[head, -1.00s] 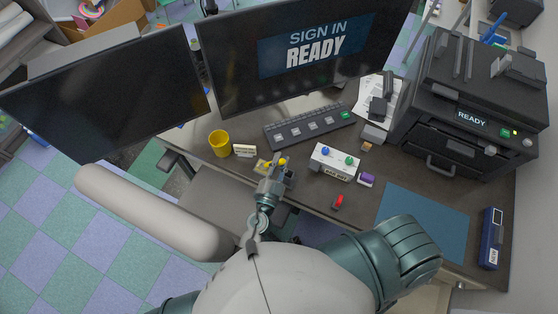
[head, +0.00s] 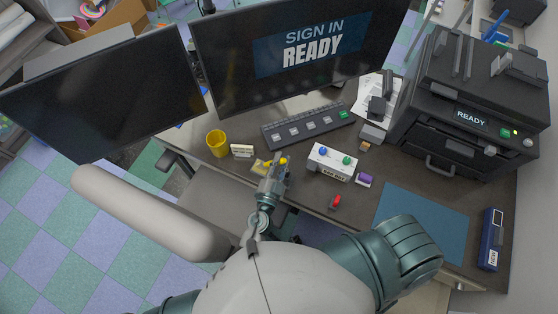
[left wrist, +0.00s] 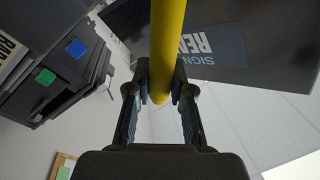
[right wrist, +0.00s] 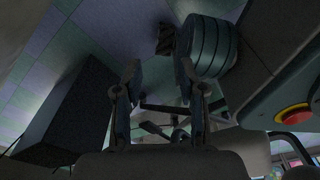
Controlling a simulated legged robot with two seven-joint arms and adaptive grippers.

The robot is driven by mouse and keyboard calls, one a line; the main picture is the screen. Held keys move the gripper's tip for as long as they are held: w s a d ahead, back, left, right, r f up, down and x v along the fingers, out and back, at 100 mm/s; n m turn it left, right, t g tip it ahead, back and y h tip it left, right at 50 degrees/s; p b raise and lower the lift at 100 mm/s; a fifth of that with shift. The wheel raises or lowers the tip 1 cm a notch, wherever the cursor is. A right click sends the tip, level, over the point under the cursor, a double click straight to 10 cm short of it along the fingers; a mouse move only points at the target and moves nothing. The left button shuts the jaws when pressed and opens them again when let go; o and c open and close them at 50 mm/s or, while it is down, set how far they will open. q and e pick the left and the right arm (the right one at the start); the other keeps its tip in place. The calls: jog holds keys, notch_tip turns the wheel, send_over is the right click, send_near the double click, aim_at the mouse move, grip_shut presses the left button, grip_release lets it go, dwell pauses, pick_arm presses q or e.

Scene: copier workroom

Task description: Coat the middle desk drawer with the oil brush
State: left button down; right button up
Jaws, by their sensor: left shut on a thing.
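My left gripper (head: 275,168) is over the front edge of the desk, left of the white button box. It is shut on a yellow rod-like handle (left wrist: 168,45), which I take for the oil brush; its yellow end (head: 282,161) shows beside the fingers in the head view. The bristles cannot be made out. My right gripper (right wrist: 160,80) is open and empty in the right wrist view; in the head view it is hidden. A pale drawer-like part (head: 432,298) shows below the desk's front right edge. I cannot tell which drawer it is.
The desk (head: 300,190) holds a yellow cup (head: 218,143), a keyboard (head: 308,127), a white button box (head: 332,162), a red item (head: 335,202), a purple item (head: 364,180) and a blue mat (head: 425,222). Two monitors and a printer (head: 440,150) stand behind. A chair (head: 150,212) is at left.

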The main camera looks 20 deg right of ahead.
pick_arm(q)
jog(key=shift+d+f, duration=0.15)
jog(key=shift+d, duration=0.55)
jog(key=shift+a+r+p, duration=0.3)
jog(key=shift+r+p, duration=0.2)
jog(key=shift+r, duration=0.1)
jog(key=shift+a+r+p, duration=0.45)
jog(key=shift+r+p, duration=0.2)
jog(key=shift+r, duration=0.1)
jog(key=shift+d+r+p, duration=0.15)
jog(key=shift+r+p, duration=0.2)
jog(key=r+p, duration=0.1)
jog(key=d+r+p, duration=0.1)
jog(key=r+p, duration=0.1)
jog(key=shift+a+r+p, duration=0.2)
jog(key=shift+r+p, duration=0.3)
jog(key=shift+a, duration=0.35)
pick_arm(e)
jog(key=s+d+r, duration=0.1)
jog(key=s+r, duration=0.3)
jog(key=s, duration=0.1)
jog(key=shift+s, duration=0.15)
pick_arm(q)
jog(key=shift+d, duration=0.1)
pick_arm(e)
jog(key=shift+d, duration=0.15)
